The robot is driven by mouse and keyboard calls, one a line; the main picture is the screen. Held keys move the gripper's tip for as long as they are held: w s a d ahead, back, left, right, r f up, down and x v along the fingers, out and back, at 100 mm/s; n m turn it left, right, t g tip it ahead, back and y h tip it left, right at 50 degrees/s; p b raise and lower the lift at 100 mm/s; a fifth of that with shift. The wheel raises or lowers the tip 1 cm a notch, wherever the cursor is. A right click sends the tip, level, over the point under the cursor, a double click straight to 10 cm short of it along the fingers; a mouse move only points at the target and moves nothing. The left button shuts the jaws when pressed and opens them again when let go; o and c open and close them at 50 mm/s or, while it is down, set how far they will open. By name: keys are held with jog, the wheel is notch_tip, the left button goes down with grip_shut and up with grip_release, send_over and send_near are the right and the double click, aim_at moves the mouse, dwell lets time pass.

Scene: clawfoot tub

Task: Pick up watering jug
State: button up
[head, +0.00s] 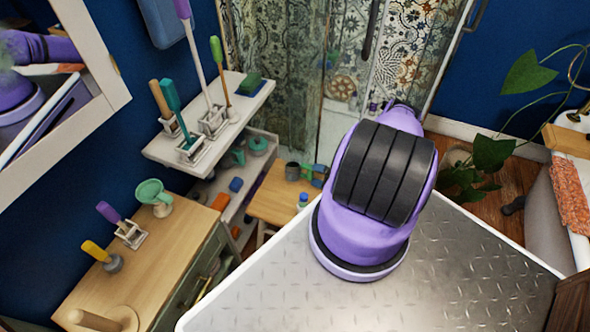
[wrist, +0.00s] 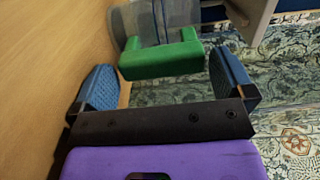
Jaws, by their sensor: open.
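In the wrist view, a grey object with a thick green bar-like handle (wrist: 160,58), which looks like the watering jug, lies just beyond my gripper (wrist: 163,78). Its handle is roughly between the two blue finger pads but farther out, with no contact that I can see. Part of its grey body is cut off at the top. My gripper is open and empty. In the head view, a dark grey cup-like thing with green parts beside it (head: 292,171) sits on a small wooden table; I cannot tell if it is the same object.
The small wooden table (head: 268,205) stands below a white wall shelf (head: 255,85) with brushes in holders. A wooden cabinet (head: 165,250) with a green funnel-like item (head: 152,192) is at the left. In the wrist view, a wooden surface (wrist: 50,60) runs close along the left finger.

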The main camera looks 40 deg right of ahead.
aim_at(309, 166)
jog(key=x, duration=0.3)
jog(key=shift+w+a, duration=0.15)
jog(key=shift+w, duration=0.2)
jog(key=c, duration=1.3)
notch_tip(309, 166, up, 10)
jog(key=shift+r, duration=0.1)
